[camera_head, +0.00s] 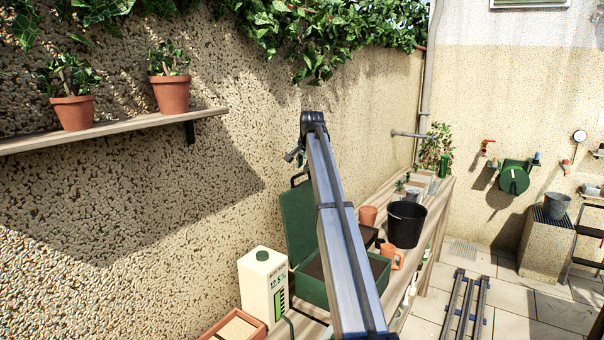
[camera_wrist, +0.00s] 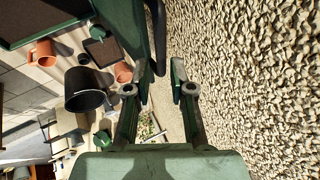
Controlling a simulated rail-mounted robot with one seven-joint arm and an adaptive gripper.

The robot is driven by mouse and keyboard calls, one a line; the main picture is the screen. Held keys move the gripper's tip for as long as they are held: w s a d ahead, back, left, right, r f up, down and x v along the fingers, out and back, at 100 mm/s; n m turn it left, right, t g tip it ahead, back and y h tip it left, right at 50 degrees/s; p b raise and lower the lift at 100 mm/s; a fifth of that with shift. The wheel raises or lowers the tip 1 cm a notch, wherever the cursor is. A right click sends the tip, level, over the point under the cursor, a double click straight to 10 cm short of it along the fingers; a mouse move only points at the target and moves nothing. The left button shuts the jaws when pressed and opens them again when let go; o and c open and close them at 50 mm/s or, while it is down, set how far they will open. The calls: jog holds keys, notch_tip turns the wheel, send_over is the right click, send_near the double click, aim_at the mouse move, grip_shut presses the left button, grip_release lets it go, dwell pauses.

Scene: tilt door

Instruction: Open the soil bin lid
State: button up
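The green soil bin (camera_head: 312,292) stands on the bench with dark soil inside. Its lid (camera_head: 296,222) stands raised, roughly upright, on the wall side, with a black handle (camera_head: 298,179) at its top edge. My arm hides part of the bin. My gripper (camera_head: 293,156) is above the lid's handle. In the wrist view my gripper (camera_wrist: 160,76) is open, its two fingers apart. The lid (camera_wrist: 127,28) shows nearly edge-on there, and the black handle (camera_wrist: 157,38) ends near the gap between the fingertips. I cannot tell whether they touch.
A white carton (camera_head: 263,288) stands left of the bin. A black bucket (camera_head: 406,225) and orange mug (camera_head: 392,257) are to its right on the bench (camera_head: 437,205). The rough wall (camera_wrist: 250,70) runs close beside my gripper. A shelf (camera_head: 110,129) with potted plants is at the left.

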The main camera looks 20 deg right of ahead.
jog(key=v, duration=0.6)
dwell(0.3)
